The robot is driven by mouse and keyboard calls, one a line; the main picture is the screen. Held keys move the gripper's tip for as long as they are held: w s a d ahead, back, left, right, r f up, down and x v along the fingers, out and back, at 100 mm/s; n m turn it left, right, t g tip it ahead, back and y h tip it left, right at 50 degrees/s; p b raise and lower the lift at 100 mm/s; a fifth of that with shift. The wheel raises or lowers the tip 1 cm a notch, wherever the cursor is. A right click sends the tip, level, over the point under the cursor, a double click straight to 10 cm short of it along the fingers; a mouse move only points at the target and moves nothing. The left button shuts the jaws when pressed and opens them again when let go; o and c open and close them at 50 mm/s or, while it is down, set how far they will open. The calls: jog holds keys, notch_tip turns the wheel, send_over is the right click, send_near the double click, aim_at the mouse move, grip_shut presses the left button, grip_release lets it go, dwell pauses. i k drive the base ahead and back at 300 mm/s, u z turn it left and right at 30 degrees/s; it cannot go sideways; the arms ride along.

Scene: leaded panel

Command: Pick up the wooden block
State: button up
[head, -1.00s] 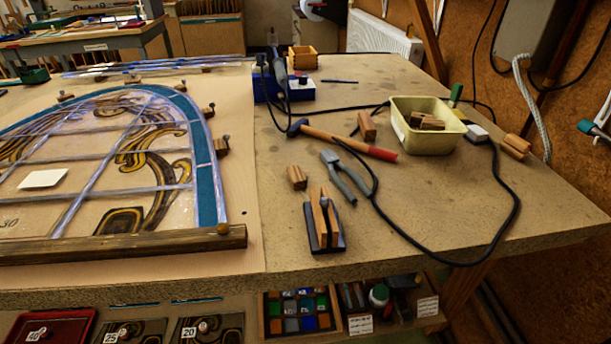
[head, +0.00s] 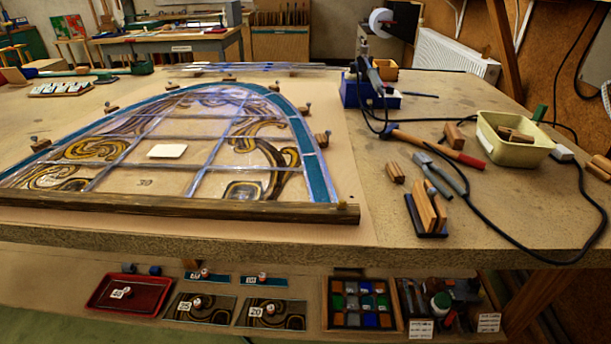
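Several wooden blocks lie on the right part of the workbench, and I cannot tell which one is meant. A small wooden block (head: 395,172) lies left of the grey pliers (head: 440,178). Another wooden block (head: 453,135) stands by the hammer handle. One more wooden block (head: 600,167) is at the right picture edge, partly cut off. Wooden pieces (head: 515,134) lie inside the cream tub (head: 512,155). Two upright wooden pieces (head: 430,207) stand on a dark base near the front edge. My gripper is not in view.
The leaded panel (head: 319,178) fills the bench's left and middle behind a wooden bar (head: 180,206). A hammer (head: 440,146), black cable (head: 520,243) and blue unit (head: 370,94) crowd the right. A lower shelf holds a red tray (head: 130,293) and a glass box (head: 360,302).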

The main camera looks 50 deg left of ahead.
aim_at(395, 173)
jog(key=u, duration=1.85)
